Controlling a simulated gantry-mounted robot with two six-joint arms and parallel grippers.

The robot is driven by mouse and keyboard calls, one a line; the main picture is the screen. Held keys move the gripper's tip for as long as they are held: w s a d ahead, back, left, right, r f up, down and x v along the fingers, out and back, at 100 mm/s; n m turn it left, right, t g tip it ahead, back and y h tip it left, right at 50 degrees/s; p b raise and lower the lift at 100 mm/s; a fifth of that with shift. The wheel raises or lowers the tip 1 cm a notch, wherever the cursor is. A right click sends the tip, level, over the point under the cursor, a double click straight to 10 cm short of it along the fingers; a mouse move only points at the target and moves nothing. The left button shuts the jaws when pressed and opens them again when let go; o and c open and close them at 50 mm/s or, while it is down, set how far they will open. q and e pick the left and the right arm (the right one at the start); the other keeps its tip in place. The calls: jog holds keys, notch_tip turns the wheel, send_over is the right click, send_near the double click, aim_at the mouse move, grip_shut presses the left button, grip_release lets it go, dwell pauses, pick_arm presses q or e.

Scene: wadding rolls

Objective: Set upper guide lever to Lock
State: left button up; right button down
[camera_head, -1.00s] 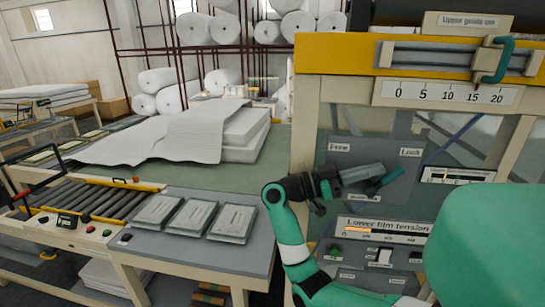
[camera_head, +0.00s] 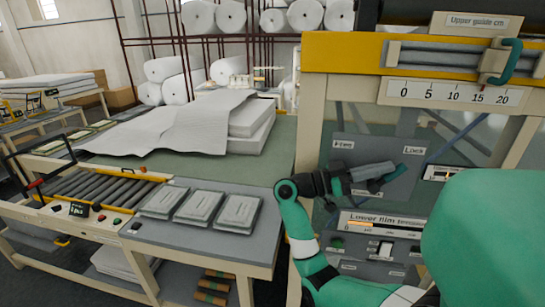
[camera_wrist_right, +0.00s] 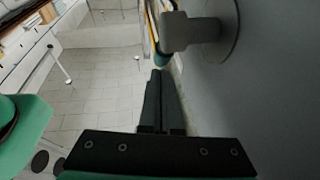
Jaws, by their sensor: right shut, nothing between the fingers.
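The guide lever has a teal handle (camera_head: 414,165) on the grey panel (camera_head: 350,150), which carries the labels Free at left and Lock at right. The handle tilts up and to the right, towards the Lock label (camera_head: 413,151). My right gripper (camera_head: 392,170) is shut and empty, just left of the handle. In the right wrist view, the shut fingers (camera_wrist_right: 161,85) end close to the lever's teal tip (camera_wrist_right: 162,60); I cannot tell whether they touch. My left gripper is not in view.
Above the panel is a ruler scale (camera_head: 455,95) with a teal clamp handle (camera_head: 502,62). Below are the lower film tension gauge (camera_head: 385,223) and switches. A table with several grey packs (camera_head: 197,206) stands at left.

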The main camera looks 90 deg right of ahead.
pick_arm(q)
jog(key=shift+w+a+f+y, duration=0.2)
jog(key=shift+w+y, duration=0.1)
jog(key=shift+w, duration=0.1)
pick_arm(e)
jog(key=shift+w+a+r, duration=0.1)
jog(key=shift+w+r, duration=0.15)
jog(key=shift+w, duration=1.95)
jog(key=shift+w+a+r, duration=0.1)
jog(key=shift+w+r, duration=0.2)
jog(key=shift+w, duration=1.85)
jog(key=shift+w+a+r, duration=0.1)
jog(key=shift+w+r, duration=0.15)
jog(key=shift+w, duration=1.95)
